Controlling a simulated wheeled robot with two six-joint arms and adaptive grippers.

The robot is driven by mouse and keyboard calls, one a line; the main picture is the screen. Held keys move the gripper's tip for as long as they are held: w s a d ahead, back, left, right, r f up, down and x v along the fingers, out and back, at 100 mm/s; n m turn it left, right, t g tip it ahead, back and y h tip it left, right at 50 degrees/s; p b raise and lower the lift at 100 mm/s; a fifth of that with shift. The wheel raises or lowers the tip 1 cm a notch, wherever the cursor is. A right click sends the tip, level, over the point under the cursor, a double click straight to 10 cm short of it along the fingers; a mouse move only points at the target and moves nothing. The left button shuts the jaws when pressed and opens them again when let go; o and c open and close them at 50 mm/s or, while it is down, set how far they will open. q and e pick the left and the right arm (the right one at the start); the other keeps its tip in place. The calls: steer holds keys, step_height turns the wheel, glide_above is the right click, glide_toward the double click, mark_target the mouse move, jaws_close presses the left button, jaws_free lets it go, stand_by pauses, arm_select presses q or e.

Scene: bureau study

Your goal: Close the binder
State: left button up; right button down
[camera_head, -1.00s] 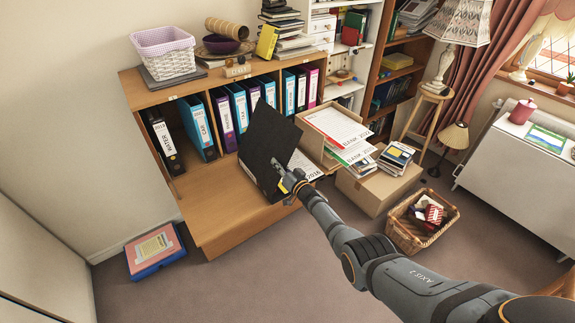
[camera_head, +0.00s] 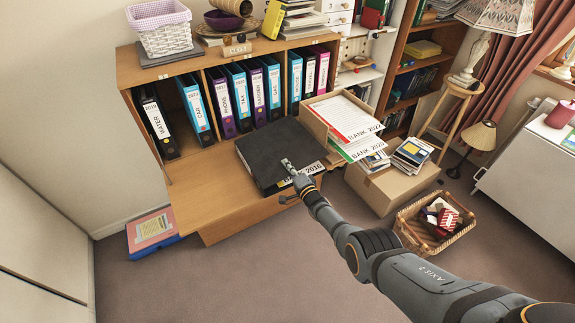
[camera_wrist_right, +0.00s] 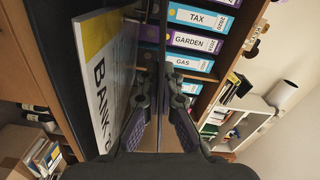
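The black binder (camera_head: 274,147) lies on the wooden fold-down leaf (camera_head: 215,190), in front of the upright binders. Its cover is low over the pages; a strip of the white "2016" sheet (camera_head: 313,168) shows past the right edge. In the right wrist view the sheet marked "BANK" (camera_wrist_right: 108,85) shows left of the fingers, apart from the cover, so a gap remains between them. My right gripper (camera_head: 288,164) is at the cover's free edge, one finger on top. In the wrist view its fingers (camera_wrist_right: 160,90) close around the thin, edge-on cover. My left gripper is out of view.
Several upright binders (camera_head: 250,90) stand in the shelf behind. An open box with papers (camera_head: 345,115) is close on the right, beside a cardboard carton (camera_head: 390,190). A wicker basket (camera_head: 435,225) stands on the floor. The leaf's left part is clear.

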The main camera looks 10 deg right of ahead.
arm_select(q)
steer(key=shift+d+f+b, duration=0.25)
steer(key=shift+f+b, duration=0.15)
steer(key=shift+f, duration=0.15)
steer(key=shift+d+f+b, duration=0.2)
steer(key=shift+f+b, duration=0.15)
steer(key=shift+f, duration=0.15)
arm_select(e)
steer(key=shift+f+m, duration=1)
steer(key=shift+f, duration=0.05)
steer(key=c, duration=1.9)
jaws_free()
steer(key=shift+f, duration=0.1)
steer(key=shift+o, duration=0.2)
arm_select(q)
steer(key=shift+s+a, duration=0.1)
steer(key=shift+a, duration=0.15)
arm_select(e)
steer(key=shift+s+d, duration=0.1)
steer(key=shift+s, duration=0.05)
